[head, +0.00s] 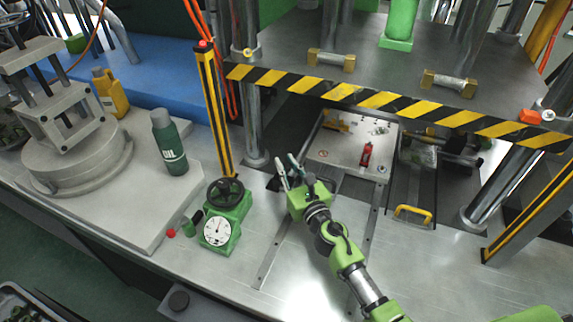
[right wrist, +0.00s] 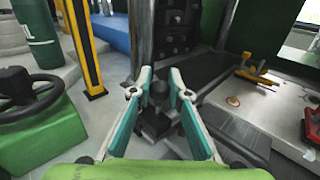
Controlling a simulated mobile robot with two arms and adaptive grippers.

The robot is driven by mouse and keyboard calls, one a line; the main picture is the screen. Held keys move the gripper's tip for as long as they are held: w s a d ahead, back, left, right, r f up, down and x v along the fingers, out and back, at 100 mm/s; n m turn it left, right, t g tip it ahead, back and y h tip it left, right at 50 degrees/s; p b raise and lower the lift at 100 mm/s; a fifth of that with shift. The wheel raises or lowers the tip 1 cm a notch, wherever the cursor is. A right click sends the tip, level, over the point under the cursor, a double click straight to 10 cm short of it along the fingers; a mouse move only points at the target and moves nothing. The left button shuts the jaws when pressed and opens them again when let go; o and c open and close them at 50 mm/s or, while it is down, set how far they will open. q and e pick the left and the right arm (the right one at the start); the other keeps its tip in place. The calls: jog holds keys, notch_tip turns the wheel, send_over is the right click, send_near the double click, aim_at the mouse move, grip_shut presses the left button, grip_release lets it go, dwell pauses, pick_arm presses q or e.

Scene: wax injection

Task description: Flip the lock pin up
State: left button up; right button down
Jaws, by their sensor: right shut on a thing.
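My right gripper (head: 285,172) reaches in from the lower right in the head view, over the metal bench in front of the press. In the right wrist view its two teal fingers (right wrist: 160,88) come close together around a small dark round knob (right wrist: 159,90), which looks like the lock pin's end. The gripper is shut on it. A dark block shows just below the knob. In the head view the fingers hide the pin, and its tilt cannot be told. My left gripper is not in view.
A green dial gauge with a black handwheel (head: 226,195) stands left of the right gripper, by a yellow-black post (head: 213,115). A striped press edge (head: 400,105) hangs above. A plate (head: 345,150) carrying a red item (head: 366,154) lies behind.

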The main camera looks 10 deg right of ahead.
jog(key=shift+w+r, duration=0.1)
jog(key=shift+r, duration=0.2)
jog(key=c, duration=2.2)
grip_release()
jog(key=shift+o, duration=0.2)
jog(key=shift+s+d+f, duration=0.1)
jog(key=shift+s, duration=0.2)
jog(key=s+d, duration=0.2)
jog(key=s, duration=0.9)
jog(key=shift+s, duration=0.2)
